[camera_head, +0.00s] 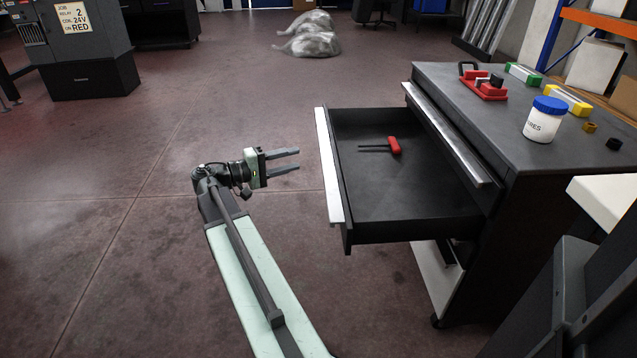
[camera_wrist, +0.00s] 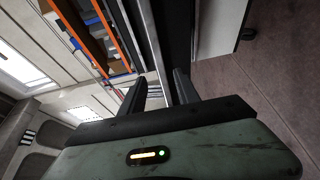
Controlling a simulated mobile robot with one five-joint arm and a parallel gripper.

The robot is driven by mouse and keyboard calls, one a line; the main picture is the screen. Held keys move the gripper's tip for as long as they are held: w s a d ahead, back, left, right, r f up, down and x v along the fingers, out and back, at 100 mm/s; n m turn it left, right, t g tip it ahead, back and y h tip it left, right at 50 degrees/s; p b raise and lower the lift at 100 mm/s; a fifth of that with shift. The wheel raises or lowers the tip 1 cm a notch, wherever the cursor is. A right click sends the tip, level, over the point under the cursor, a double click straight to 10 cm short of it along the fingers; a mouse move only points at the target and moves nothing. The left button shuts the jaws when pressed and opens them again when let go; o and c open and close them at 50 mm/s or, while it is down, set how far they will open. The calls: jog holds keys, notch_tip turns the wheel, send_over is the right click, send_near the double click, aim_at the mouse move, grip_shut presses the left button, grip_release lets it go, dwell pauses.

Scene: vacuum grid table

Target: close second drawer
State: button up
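The second drawer (camera_head: 405,200) of a dark cabinet (camera_head: 500,190) is pulled far out to the left in the head view. Its light metal front (camera_head: 329,165) faces my gripper. A red-handled hex key (camera_head: 394,146) lies inside it. Above it, the top drawer's metal front (camera_head: 452,132) sits close to the cabinet body. My gripper (camera_head: 298,161) is open and empty, its two fingers pointing at the drawer front with a small gap in the picture. In the wrist view my gripper (camera_wrist: 158,88) also shows spread fingers, with a dark panel and pale metal strip beyond them.
On the cabinet top stand a white jar with a blue lid (camera_head: 545,119), a red clamp-like tool (camera_head: 483,84), and green (camera_head: 523,74) and yellow (camera_head: 567,100) blocks. A white panel (camera_head: 437,280) shows low under the drawer.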

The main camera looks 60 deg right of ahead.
jog(key=x, duration=0.8)
jog(key=shift+s+d+g, duration=0.2)
jog(key=shift+s+g, duration=0.05)
jog(key=shift+g, duration=0.05)
grip_shut()
dwell(1.1)
